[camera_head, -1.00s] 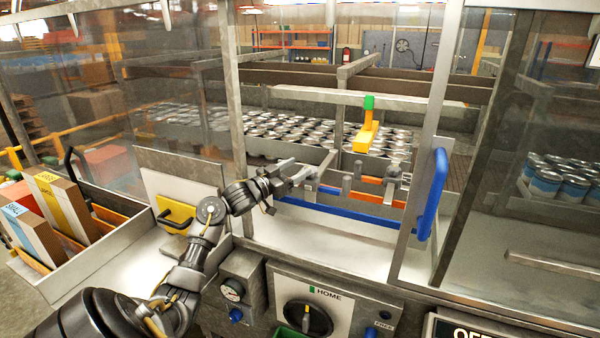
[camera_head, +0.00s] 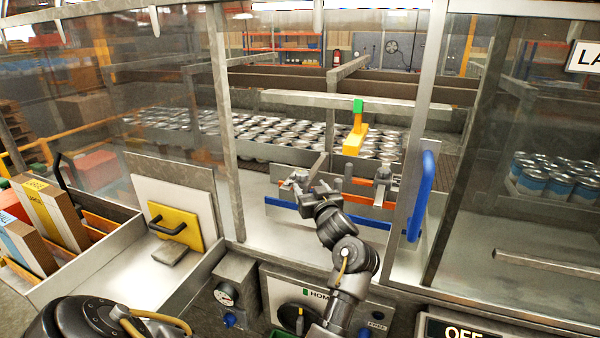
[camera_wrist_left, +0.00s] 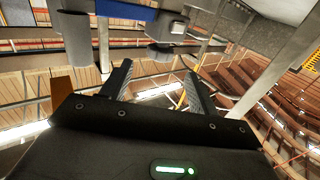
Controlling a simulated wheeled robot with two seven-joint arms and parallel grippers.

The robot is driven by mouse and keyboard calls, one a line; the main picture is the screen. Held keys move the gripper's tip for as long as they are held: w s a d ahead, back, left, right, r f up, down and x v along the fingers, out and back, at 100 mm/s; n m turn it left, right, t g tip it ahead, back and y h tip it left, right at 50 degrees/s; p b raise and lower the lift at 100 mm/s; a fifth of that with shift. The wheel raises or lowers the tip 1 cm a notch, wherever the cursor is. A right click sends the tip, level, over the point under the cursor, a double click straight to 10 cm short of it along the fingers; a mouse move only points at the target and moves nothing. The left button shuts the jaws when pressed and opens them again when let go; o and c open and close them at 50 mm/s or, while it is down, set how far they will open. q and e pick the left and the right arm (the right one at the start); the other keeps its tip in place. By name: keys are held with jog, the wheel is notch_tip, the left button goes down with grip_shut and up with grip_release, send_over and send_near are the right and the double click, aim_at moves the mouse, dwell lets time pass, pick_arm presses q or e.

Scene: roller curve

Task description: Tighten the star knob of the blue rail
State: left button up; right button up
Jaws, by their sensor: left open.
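The blue rail (camera_head: 285,205) runs low across the opening behind the front frame, partly hidden by my left arm. An orange rail (camera_head: 358,182) lies behind it. Grey clamp hardware shows at the left (camera_head: 299,178) and at the right (camera_head: 383,178) of the rails; which part is the star knob I cannot tell. My left gripper (camera_head: 333,172) is open and empty, in front of the rails between these clamps. In the left wrist view the gripper (camera_wrist_left: 157,85) is open, with the blue rail (camera_wrist_left: 125,10) and a grey knob-like part (camera_wrist_left: 165,26) beyond its fingertips. My right gripper is out of view.
A yellow block with a green top (camera_head: 356,135) stands behind the rails, before many cans (camera_head: 280,135). A blue handle (camera_head: 420,195) is on the frame post at the right. A yellow plate with a black handle (camera_head: 175,226) is at the left.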

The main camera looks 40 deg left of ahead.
aim_at(300, 172)
pick_arm(q)
jog(key=p+x, duration=0.3)
jog(key=x, duration=0.6)
jog(key=shift+w+a+r, duration=0.1)
jog(key=shift+a, duration=0.15)
jog(key=shift+w+a, duration=0.35)
jog(key=shift+a, duration=0.1)
